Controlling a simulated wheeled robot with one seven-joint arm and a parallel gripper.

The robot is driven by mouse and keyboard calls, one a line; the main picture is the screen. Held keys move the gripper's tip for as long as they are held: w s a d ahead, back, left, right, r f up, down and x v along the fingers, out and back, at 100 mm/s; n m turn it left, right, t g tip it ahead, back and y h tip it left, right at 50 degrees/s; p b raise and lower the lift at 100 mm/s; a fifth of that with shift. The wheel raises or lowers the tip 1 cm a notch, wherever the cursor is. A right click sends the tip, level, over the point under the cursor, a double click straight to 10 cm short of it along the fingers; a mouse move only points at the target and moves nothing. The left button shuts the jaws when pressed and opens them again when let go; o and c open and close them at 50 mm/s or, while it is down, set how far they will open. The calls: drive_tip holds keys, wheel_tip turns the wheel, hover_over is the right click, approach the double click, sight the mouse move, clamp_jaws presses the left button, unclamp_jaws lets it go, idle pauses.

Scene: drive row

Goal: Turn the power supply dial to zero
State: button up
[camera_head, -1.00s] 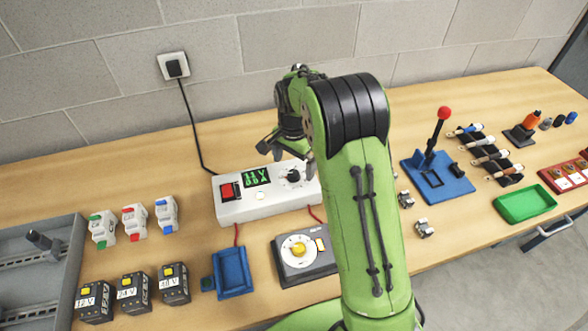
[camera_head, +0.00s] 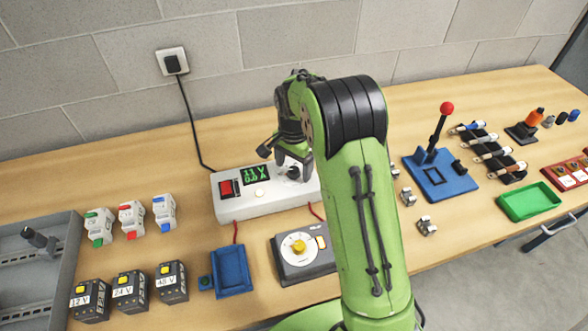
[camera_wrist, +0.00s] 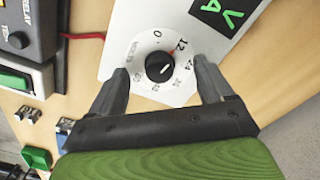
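The power supply (camera_head: 245,208) is a white box on the bench, with a red switch (camera_head: 227,188) and a green-lit display (camera_head: 255,174) whose digits are too small to read surely. Its black round dial (camera_wrist: 159,67) has a printed scale with 0 and 12 legible; a small white mark shows on the knob. My gripper (camera_wrist: 159,70) is open, with one finger on each side of the dial and a gap to the knob on both sides. In the head view my gripper (camera_head: 287,160) is just above the dial (camera_head: 294,173), partly covering it.
A dark box with a yellow-centred white dial (camera_head: 299,245) and a blue tray (camera_head: 231,270) stand in front of the supply. A blue lever stand (camera_head: 438,180) and green tray (camera_head: 528,202) are to the right. Breakers (camera_head: 131,220) and voltage blocks (camera_head: 130,291) stand to the left.

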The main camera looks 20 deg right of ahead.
sight(294, 169)
drive_tip(key=c, duration=1.1)
drive_tip(key=n, duration=0.3)
drive_tip(key=shift+c, duration=0.2)
drive_tip(key=n, duration=0.4)
drive_tip(key=shift+n+p, duration=0.35)
drive_tip(key=shift+n, duration=0.05)
drive_tip(key=o, duration=1.6)
wheel_tip(294, 169, up, 7)
drive_tip(key=p, duration=0.6)
drive_tip(key=shift+r, duration=0.15)
drive_tip(key=shift+f, duration=0.2)
